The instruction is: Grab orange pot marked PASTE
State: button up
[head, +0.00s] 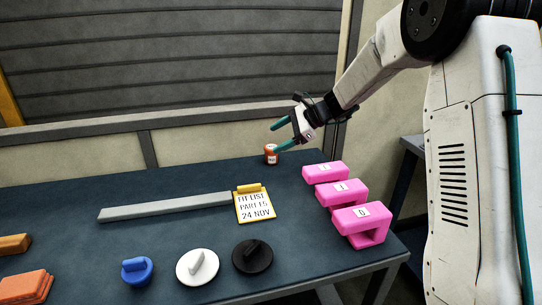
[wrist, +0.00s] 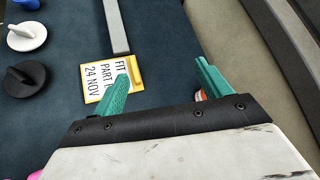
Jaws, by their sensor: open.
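The orange pot (head: 270,154) stands upright near the back edge of the table, with a white label too small to read. My gripper (head: 278,137) is open just above and beside it, with one teal finger close to the pot's top in the head view. In the wrist view my gripper (wrist: 160,82) shows two spread teal fingers with nothing between them. The pot (wrist: 198,96) is mostly hidden there behind the right finger; only a sliver of its orange and white side shows. I cannot tell whether the finger touches it.
Three pink blocks (head: 341,191) stand along the table's right side. A yellow clipboard (head: 254,207) and a long grey bar (head: 170,207) lie mid-table. Blue (head: 137,271), white (head: 198,267) and black (head: 252,256) knobbed discs sit at the front. Orange pieces (head: 26,287) lie front left.

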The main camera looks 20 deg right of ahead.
aim_at(268, 152)
jog(key=w+d+f+m+t, duration=0.1)
jog(key=w+d+f+m, duration=0.1)
jog(key=w+f, duration=0.2)
jog(key=w+d+f+m+t, duration=0.1)
jog(key=w+d+f+m, duration=0.1)
jog(key=w+f+m, duration=0.1)
jog(key=w+d+f+m+t, duration=0.1)
jog(key=w+d+f+m, duration=0.1)
jog(key=w+f, duration=0.2)
jog(key=shift+w+f+y, duration=0.3)
jog(key=shift+w, duration=0.4)
jog(key=shift+w+a+f+m+t, duration=0.3)
jog(key=shift+w+a+f+m, duration=0.1)
jog(key=shift+w+a+f, duration=0.35)
jog(key=x, duration=0.5)
jog(key=shift+w+a, duration=0.2)
jog(key=shift+a, duration=0.1)
jog(key=shift+r, duration=0.1)
jog(key=c, duration=1.1)
